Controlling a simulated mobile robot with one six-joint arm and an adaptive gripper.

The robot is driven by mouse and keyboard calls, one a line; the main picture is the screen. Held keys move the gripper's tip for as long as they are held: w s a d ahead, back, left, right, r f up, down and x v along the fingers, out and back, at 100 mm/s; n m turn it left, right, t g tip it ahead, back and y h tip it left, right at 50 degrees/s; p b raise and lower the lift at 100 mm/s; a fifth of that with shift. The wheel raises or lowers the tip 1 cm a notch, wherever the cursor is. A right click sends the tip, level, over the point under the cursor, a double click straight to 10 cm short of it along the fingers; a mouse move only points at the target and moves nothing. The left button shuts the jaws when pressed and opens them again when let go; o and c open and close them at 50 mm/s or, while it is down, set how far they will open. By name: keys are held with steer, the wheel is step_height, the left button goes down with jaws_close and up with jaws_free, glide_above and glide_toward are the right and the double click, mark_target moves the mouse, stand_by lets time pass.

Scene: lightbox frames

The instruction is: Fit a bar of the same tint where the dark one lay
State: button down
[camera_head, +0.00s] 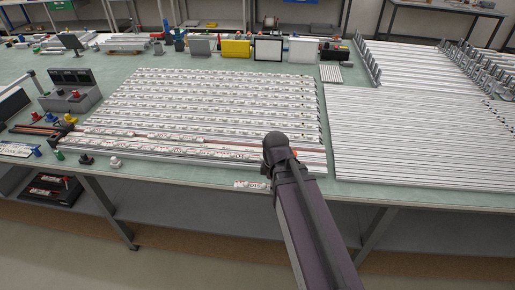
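A lightbox frame (322,120) lies on the green table, with several parallel white rows of bars (210,99) across it. Near its front, a brownish-red strip (225,142) without a white bar runs between rows. The front row of bars (180,151) carries reddish marks. A short pale piece with red marks (252,185) shows at the table's front edge, just left of my gripper; whether it is held or lying there is unclear. My gripper (270,172) is over the frame's front right, seen from behind; its fingers are mostly hidden by my arm.
Long plain white bars (420,135) fill the table to the right. A grey control box (72,90) and small coloured knobs stand at the left. A yellow box (236,48), a black-framed white panel (268,50) and other items line the back. Bare tabletop (205,172) shows along the front.

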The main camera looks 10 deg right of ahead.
steer(key=shift+w, duration=0.1)
steer(key=w+a, duration=0.2)
steer(key=w, duration=0.2)
steer(key=w+a, duration=0.2)
steer(key=w, duration=0.3)
steer(key=w+a, duration=0.2)
steer(key=w, duration=0.2)
steer(key=shift+w+a+r, duration=0.25)
steer(key=shift+w+a, duration=0.05)
steer(key=shift+w, duration=0.1)
steer(key=w+a, duration=0.3)
steer(key=w, duration=0.1)
steer(key=w+a, duration=0.3)
steer(key=w+a+p, duration=0.1)
steer(key=w+a, duration=0.2)
steer(key=w, duration=0.1)
steer(key=shift+w+a+r, duration=0.2)
steer(key=shift+w, duration=0.1)
steer(key=shift+d, duration=0.1)
steer(key=d, duration=0.4)
steer(key=w+d+f+b, duration=0.1)
steer(key=d, duration=0.9)
steer(key=shift+w+d+f, duration=0.2)
steer(key=shift+d, duration=0.05)
